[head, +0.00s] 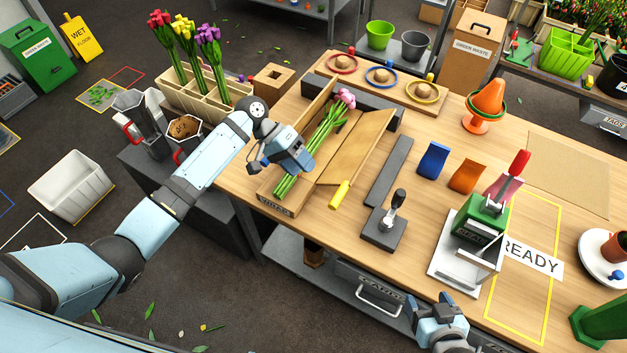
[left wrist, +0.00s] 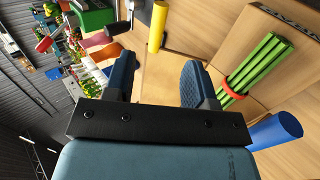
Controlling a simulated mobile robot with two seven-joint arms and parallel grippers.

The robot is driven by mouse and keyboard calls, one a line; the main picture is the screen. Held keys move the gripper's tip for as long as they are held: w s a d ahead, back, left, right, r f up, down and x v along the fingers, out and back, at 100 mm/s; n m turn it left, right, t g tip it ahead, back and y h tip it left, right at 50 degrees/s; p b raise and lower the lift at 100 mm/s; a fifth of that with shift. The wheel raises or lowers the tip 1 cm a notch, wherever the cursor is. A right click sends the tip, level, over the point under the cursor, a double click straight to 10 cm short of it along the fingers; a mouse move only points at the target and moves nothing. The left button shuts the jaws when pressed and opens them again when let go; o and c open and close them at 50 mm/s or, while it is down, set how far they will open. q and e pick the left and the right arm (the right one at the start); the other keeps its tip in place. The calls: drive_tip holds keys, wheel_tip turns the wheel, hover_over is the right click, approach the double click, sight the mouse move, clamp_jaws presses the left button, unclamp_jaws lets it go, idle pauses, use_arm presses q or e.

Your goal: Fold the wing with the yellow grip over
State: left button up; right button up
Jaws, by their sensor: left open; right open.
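The tan wing with the yellow grip (head: 371,142) lies opened out to the right of the tulip stems. Its yellow grip (head: 339,196) sticks out at the near end and also shows in the left wrist view (left wrist: 157,27). Pink tulips (head: 318,140) lie in the wooden wrapping stand (head: 275,202), a red band around their stems. A blue grip (left wrist: 276,131) is on the stems' other side. My left gripper (left wrist: 158,78) is open and empty above the stand, beside the stems; in the head view its arm hides its fingertips. My right gripper (head: 437,312) is open and empty at the table's front edge.
A dark bar (head: 388,170) and a black lever device (head: 385,228) stand right of the wing. A green press with a red handle (head: 480,220) is further right. A wooden crate of tulip bunches (head: 205,98) stands behind my left arm.

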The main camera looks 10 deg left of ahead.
use_arm(q)
drive_tip(key=shift+v, duration=0.8)
